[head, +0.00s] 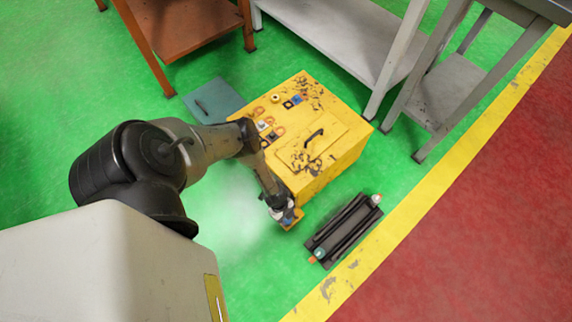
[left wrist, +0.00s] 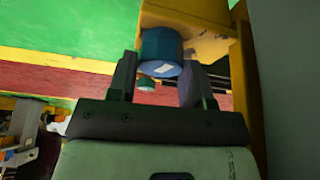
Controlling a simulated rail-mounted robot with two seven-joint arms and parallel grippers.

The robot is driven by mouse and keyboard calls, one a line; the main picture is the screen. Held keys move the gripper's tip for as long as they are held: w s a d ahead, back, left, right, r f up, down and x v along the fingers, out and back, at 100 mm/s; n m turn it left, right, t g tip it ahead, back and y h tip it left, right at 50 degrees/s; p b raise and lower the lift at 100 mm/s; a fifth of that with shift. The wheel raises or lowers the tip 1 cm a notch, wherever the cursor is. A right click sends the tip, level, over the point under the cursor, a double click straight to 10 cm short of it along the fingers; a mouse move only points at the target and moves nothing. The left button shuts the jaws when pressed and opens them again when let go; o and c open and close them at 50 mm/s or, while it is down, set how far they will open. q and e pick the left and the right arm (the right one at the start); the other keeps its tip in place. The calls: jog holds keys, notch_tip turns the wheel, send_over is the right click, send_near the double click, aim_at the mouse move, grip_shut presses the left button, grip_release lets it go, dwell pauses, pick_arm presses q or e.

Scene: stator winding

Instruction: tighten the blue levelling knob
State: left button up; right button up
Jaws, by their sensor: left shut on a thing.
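The blue levelling knob (left wrist: 160,50) is a short cylinder with a small white mark on its face, under a yellow bracket (left wrist: 208,20) in the left wrist view. My left gripper (left wrist: 160,76) has one dark finger on each side of the knob and is shut on it. In the head view, my left gripper (head: 284,210) is low at the near corner of the yellow box (head: 336,172), by its small orange-yellow foot (head: 292,221). The knob is too small and covered to make out there. My right gripper is not in view.
A black frame (head: 334,240) with coloured end knobs lies on the green floor right of the gripper. A teal plate (head: 217,98) lies behind the box. Grey tables (head: 335,30) and an orange table (head: 190,35) stand beyond.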

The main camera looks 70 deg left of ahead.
pick_arm(q)
jog(key=shift+d+r, duration=0.1)
jog(key=o, duration=0.9)
jog(key=shift+o, duration=0.2)
jog(key=p+v, duration=0.9)
jog(key=v, duration=0.4)
jog(key=shift+r, duration=0.35)
jog(key=shift+s, duration=0.15)
